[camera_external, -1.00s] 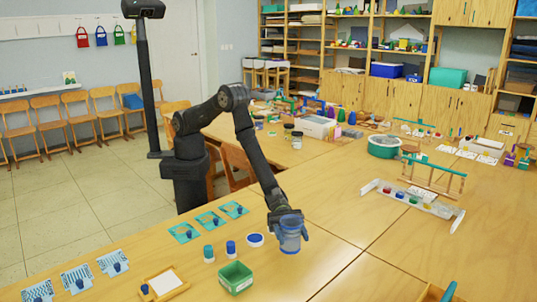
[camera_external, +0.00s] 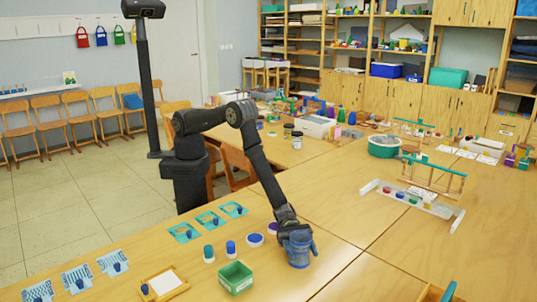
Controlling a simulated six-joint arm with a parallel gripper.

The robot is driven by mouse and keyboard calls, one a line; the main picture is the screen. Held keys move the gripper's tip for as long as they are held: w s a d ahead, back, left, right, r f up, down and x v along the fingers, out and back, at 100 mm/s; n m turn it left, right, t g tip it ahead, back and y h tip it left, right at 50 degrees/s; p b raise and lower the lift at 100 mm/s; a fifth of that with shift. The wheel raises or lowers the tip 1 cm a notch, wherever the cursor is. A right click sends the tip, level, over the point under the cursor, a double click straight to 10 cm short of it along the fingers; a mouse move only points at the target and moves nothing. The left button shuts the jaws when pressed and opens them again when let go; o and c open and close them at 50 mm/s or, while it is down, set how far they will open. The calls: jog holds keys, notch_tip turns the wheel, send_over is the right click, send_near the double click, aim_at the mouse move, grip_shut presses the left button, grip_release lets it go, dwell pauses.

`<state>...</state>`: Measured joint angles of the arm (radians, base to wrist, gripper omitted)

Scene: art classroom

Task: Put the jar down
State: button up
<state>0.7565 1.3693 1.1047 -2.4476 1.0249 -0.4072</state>
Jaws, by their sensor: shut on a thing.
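A blue-grey jar (camera_external: 299,255) is upright at the table's middle, right of the green box. My gripper (camera_external: 297,240) is shut on the jar near its top, with fingers at its sides. The jar's base is at or very near the tabletop (camera_external: 335,262); I cannot tell whether it touches. The gripper partly hides the jar's upper part.
A green open box (camera_external: 235,277) stands left of the jar. A round blue-topped lid (camera_external: 255,239) and a purple-topped round piece (camera_external: 273,228) lie nearby. Two small bottles (camera_external: 231,249) (camera_external: 208,254) stand further left. The table right of the jar is clear.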

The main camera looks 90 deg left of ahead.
aim_at(304, 244)
jog(key=o, duration=1)
jog(key=shift+a+r, duration=0.1)
jog(key=shift+r, duration=0.05)
jog(key=v, duration=1.1)
jog(key=shift+s+a, duration=0.2)
jog(key=shift+a, duration=0.15)
jog(key=shift+d, duration=0.1)
jog(key=x, duration=1.2)
jog(key=shift+w+f, duration=0.1)
jog(key=shift+f, duration=0.15)
notch_tip(304, 244, up, 3)
jog(key=shift+f, duration=0.15)
jog(key=shift+r, duration=0.5)
jog(key=shift+f, duration=0.1)
